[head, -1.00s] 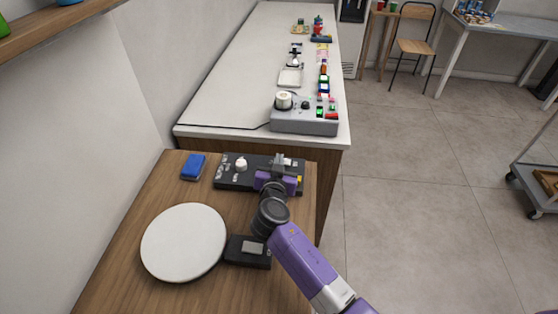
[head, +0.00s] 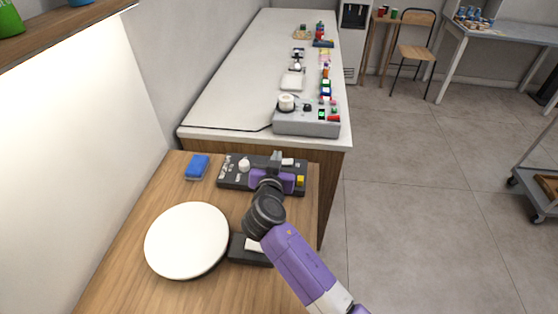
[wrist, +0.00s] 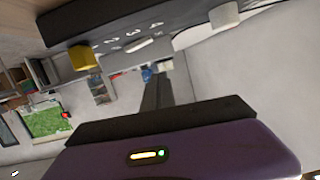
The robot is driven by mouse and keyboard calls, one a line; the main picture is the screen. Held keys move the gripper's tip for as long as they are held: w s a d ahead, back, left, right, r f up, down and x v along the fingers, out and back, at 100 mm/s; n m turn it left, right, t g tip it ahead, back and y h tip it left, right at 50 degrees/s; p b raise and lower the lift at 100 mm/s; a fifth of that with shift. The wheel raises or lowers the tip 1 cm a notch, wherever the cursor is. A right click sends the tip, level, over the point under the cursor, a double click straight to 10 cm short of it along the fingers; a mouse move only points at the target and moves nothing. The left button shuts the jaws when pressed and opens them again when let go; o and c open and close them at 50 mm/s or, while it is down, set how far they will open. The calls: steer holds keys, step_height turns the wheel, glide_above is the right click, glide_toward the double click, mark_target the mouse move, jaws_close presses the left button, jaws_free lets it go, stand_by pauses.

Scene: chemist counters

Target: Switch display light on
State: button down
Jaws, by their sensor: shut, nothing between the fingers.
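A black control panel (head: 230,180) lies at the back of the wooden counter, with a white knob (head: 244,165), a white switch (head: 288,162) and a yellow button (head: 301,181). In the wrist view the panel (wrist: 150,22) crosses the top, with the yellow button (wrist: 82,58), a white switch (wrist: 138,46) and the white knob (wrist: 224,15). My gripper (head: 277,156) is over the panel between knob and yellow button. Its dark fingers (wrist: 158,90) are together and empty; contact with a switch cannot be told. The wall under the shelf (head: 75,130) is brightly lit.
A round white plate (head: 187,240) and a small black box (head: 240,252) are in front of the panel. A blue sponge-like block (head: 197,167) lies to the left. A grey device (head: 305,125) stands on the white counter (head: 225,90) behind.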

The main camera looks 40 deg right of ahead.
steer(key=b+v, duration=0.1)
steer(key=v, duration=0.5)
steer(key=shift+s+a, duration=0.15)
steer(key=shift+a, duration=0.25)
steer(key=shift+r, duration=0.2)
steer(key=w+a+r+n+t+y, duration=0.2)
steer(key=w+a+n+t, duration=0.1)
steer(key=a+n, duration=0.1)
steer(key=s+a+n+t+y, duration=0.1)
steer(key=s+a+n+y, duration=0.1)
steer(key=s+a, duration=0.1)
steer(key=s+a+f+n+t+y, duration=0.1)
steer(key=s+a+n+y, duration=0.1)
steer(key=s+a+y, duration=0.1)
steer(key=s+a+f+n+t+y, duration=0.1)
steer(key=s+a+n+t+y, duration=0.1)
steer(key=s+a+n, duration=0.1)
steer(key=shift+s+a, duration=0.35)
steer(key=shift+a, duration=0.3)
steer(key=s+a+r+g+y, duration=0.1)
steer(key=s+a+y, duration=0.1)
steer(key=s, duration=2.6)
steer(key=shift+s+g+y, duration=0.25)
steer(key=shift+g+y, duration=0.15)
